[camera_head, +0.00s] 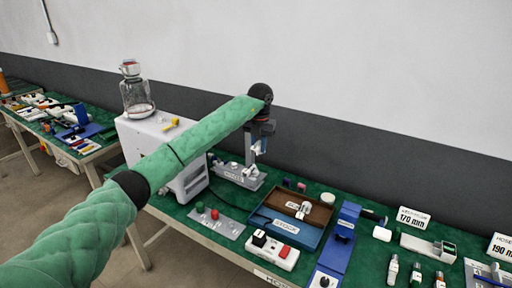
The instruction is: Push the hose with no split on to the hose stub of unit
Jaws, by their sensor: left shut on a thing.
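My left arm in its green sleeve crosses the view from the lower left. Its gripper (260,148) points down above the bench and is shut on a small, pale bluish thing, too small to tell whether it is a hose. Below it stands a grey metal fixture (240,176) with a labelled base and an upright post. A white box unit (140,132) stands left of it, partly hidden behind my arm, with a clear canister (137,100) on top. I cannot make out a hose stub or a split. My right gripper is not in view.
The green bench holds a brown tray (322,221), a blue bin (310,241), a blue stand (338,250), a white switch box (272,251) and a grey plate with buttons (217,224). Signs, including a 170 mm sign (413,219), stand at right. Another cluttered bench is at left.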

